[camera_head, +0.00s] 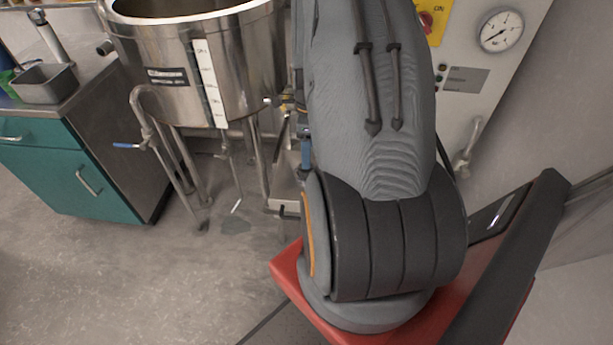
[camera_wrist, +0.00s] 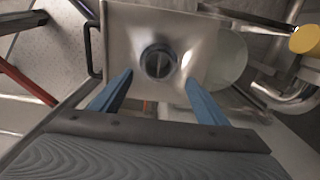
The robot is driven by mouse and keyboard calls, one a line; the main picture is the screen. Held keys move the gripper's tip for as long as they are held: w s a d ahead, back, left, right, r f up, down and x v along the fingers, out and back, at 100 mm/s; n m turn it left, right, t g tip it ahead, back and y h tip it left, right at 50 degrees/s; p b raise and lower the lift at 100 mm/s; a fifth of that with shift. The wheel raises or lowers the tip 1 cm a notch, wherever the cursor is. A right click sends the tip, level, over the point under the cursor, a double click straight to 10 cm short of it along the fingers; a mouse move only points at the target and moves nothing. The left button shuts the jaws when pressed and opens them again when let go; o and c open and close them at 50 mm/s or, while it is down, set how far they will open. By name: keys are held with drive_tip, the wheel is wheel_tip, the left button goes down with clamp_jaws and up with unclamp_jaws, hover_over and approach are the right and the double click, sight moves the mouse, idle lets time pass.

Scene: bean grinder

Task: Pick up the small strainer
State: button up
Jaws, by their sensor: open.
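My gripper (camera_wrist: 157,80) shows in the wrist view as two blue fingers, spread apart and with nothing held between them. Beyond the fingertips is a shiny metal hopper-like tray (camera_wrist: 120,40) with a round dark-rimmed opening or fitting (camera_wrist: 158,62) in its middle, between the fingers in the picture. I cannot clearly make out the small strainer; I cannot tell whether the round fitting is part of it. In the head view my arm covers most of the gripper area, and only a bit of a blue finger (camera_head: 306,156) shows at its left edge.
A large steel kettle (camera_head: 185,60) on pipe legs stands left of my arm. A teal cabinet (camera_head: 65,175) is farther left. A panel with a gauge (camera_head: 501,31) is at right. In the wrist view, a black handle (camera_wrist: 91,48) and metal pipes (camera_wrist: 295,95) flank the tray.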

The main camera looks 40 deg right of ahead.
drive_tip(key=shift+a+f+p, duration=0.15)
drive_tip(key=shift+f+p, duration=0.15)
drive_tip(key=shift+f, duration=1.45)
drive_tip(key=shift+a+f+p, duration=0.15)
drive_tip(key=shift+f+p, duration=0.1)
drive_tip(key=shift+f, duration=1.5)
drive_tip(key=c, duration=1.5)
drive_tip(key=shift+o, duration=0.2)
drive_tip(key=shift+r, duration=0.1)
